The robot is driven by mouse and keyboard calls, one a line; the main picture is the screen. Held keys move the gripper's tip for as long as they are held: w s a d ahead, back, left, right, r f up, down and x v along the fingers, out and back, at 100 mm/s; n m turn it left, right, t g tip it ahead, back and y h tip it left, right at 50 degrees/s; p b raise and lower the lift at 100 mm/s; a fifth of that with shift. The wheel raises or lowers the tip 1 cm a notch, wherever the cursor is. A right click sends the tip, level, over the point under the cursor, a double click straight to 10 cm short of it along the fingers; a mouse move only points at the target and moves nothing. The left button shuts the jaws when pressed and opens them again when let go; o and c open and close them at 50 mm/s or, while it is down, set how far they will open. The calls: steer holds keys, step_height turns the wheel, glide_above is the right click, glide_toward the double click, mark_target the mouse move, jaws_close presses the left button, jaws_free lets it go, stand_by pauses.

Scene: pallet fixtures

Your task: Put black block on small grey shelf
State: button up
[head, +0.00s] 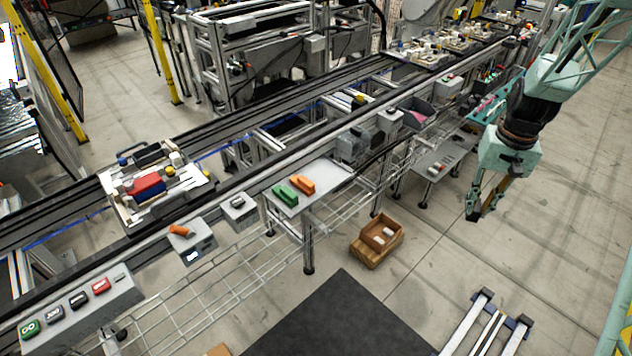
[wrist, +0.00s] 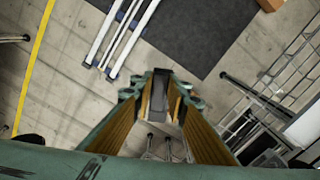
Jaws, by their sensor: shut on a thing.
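My gripper (head: 482,210) hangs at the right in the head view, pointing down over open floor. In the wrist view its two fingers (wrist: 166,95) are shut on a dark block, the black block (wrist: 160,88), at the fingertips. In the head view the block is a small dark shape that I cannot tell clearly from the fingertips. A small grey shelf (head: 457,153) stands to the left of my gripper, below the conveyor edge, with a few small items on it. My gripper is apart from the shelf.
A white table (head: 330,175) holds a green block (head: 285,195) and an orange block (head: 302,185). A wooden box (head: 380,235) sits on the floor near a black mat (head: 345,320). A pallet (head: 150,190) with several parts rests on the conveyor. The floor below my gripper is clear.

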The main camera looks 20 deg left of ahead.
stand_by(0.4)
steer(key=w+a+r+n+p, duration=0.1)
steer(key=w+a+n+p, duration=0.2)
steer(key=a, duration=0.9)
steer(key=w+a+r+n+p, duration=0.15)
steer(key=w+a+n, duration=0.3)
steer(key=a, duration=0.65)
steer(key=s+a+n+p, duration=0.1)
steer(key=a+n+p, duration=0.3)
steer(key=a, duration=2.1)
steer(key=shift+s+r+n, duration=0.15)
steer(key=shift+r+n, duration=0.25)
steer(key=shift+n, duration=0.25)
steer(key=shift+f, duration=0.1)
glide_above(324, 182)
steer(key=shift+f, duration=3.05)
steer(key=shift+f, duration=1.9)
